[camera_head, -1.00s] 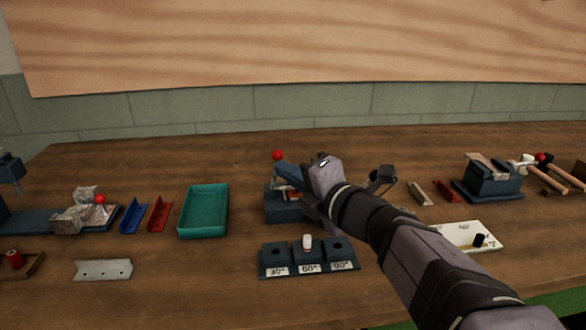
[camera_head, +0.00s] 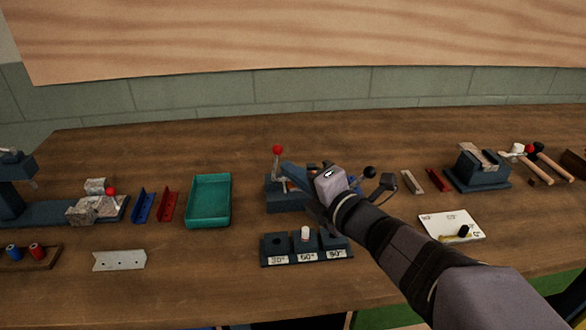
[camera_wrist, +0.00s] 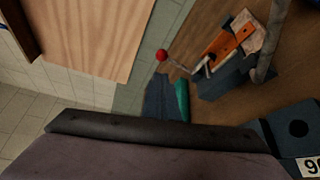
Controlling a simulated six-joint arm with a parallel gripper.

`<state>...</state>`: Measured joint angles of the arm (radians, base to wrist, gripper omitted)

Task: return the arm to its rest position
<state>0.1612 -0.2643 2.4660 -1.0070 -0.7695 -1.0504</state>
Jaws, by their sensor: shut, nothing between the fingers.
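My arm reaches in from the lower right in the head view. My gripper (camera_head: 284,167) is a blue-grey tapered end pointing left, shut and empty, above a blue clamp fixture (camera_head: 286,204) with a red-ball lever (camera_head: 278,150). It partly hides the fixture; I cannot tell whether they touch. In the wrist view, the shut fingers (camera_wrist: 163,90) stick out past the dark edge of my wrist, and the red ball (camera_wrist: 162,55) and the fixture's orange part (camera_wrist: 228,42) show beyond.
A teal tray (camera_head: 191,207) stands left of the fixture. A block with numbered holes (camera_head: 307,257) and a white peg sits in front. A white card (camera_head: 452,238) lies right, near a blue vise-like block (camera_head: 480,178) and hammers (camera_head: 540,158).

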